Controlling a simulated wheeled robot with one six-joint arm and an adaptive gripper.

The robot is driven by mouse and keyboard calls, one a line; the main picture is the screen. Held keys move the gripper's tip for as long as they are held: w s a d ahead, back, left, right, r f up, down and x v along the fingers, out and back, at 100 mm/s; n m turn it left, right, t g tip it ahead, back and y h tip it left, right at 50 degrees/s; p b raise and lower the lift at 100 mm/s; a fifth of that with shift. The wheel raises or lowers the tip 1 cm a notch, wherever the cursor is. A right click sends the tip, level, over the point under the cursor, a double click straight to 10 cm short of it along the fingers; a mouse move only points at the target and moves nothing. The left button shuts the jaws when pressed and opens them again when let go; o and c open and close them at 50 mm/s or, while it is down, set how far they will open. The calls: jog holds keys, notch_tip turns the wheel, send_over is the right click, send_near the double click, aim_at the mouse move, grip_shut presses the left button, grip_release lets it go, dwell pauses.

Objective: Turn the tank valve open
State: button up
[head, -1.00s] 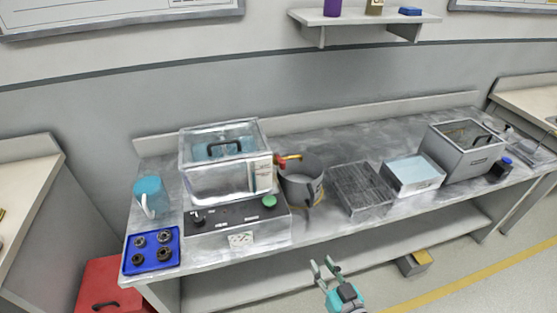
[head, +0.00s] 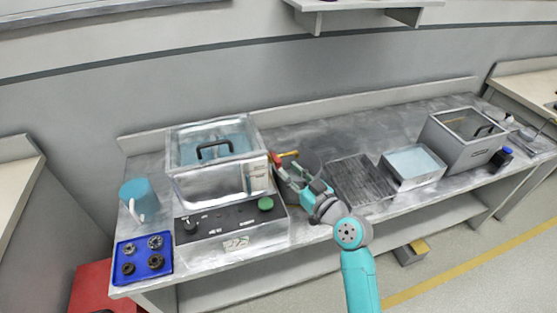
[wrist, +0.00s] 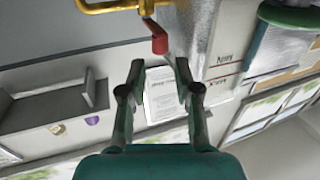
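In the wrist view the red handle (wrist: 158,38) hangs just beyond and between my fingertips, with the yellow pipe (wrist: 108,5) at upper left.
The control box (head: 235,222) has a green button (head: 265,204). A teal mug (head: 138,193) and blue tray (head: 156,262) are at left.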

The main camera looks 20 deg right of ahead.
aim_at(279, 161)
jog(key=x, duration=0.6)
grip_shut()
